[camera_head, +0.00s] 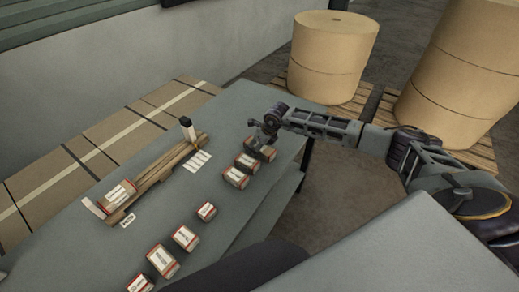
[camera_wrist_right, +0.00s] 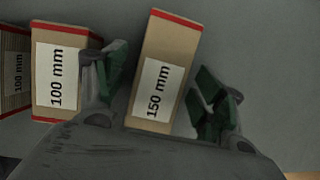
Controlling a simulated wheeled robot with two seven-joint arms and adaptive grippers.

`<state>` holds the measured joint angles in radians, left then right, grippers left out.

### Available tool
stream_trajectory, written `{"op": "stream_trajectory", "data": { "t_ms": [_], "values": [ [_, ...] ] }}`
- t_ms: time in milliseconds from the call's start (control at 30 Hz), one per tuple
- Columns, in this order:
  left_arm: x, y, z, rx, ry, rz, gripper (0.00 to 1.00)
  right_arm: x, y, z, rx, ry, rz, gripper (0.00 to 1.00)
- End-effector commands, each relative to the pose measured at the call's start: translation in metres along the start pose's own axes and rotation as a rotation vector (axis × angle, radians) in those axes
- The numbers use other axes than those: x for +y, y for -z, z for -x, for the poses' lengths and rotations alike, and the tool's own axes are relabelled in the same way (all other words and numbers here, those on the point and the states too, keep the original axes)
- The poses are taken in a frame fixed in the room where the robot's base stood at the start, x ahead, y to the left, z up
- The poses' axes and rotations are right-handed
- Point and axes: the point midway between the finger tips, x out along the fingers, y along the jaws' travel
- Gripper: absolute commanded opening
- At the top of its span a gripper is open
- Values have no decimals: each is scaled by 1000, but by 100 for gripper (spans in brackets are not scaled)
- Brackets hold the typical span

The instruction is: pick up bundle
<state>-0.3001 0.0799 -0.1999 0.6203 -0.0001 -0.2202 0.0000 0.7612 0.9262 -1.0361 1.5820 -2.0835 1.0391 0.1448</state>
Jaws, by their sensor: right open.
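In the head view my right gripper (camera_head: 264,134) is over the far right part of the grey table (camera_head: 222,112), just above a brown bundle (camera_head: 262,152). In the right wrist view my right gripper (camera_wrist_right: 162,76) is open, with one green-padded finger on each side of a red-edged bundle marked "150 mm" (camera_wrist_right: 165,65). The bundle looks slightly tilted relative to the fingers. I cannot tell whether either finger touches it. To its left stand a bundle marked "100 mm" (camera_wrist_right: 62,72) and another "100 mm" bundle (camera_wrist_right: 14,75), partly cut off. My left gripper is not in view.
Several more bundles stand in a row toward the near edge, including one (camera_head: 206,210) and one (camera_head: 185,238). A wooden rack (camera_head: 165,166) holding a bundle (camera_head: 120,193) lies on the left, with white cards (camera_head: 197,161) beside it. Large paper rolls (camera_head: 333,50) stand behind.

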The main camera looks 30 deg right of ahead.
Motion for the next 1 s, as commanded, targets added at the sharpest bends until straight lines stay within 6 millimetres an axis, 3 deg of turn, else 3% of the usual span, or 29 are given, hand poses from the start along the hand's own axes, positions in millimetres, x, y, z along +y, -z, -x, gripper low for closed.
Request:
{"op": "stream_trajectory", "data": {
  "t_ms": [300,733,1000],
  "values": [
    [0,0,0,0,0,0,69,0,0,0,0,0,0,70],
    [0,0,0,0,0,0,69,0,0,0,0,0,0,17],
    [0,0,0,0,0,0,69,0,-1,1,-1,0,0,17]
  ]
}}
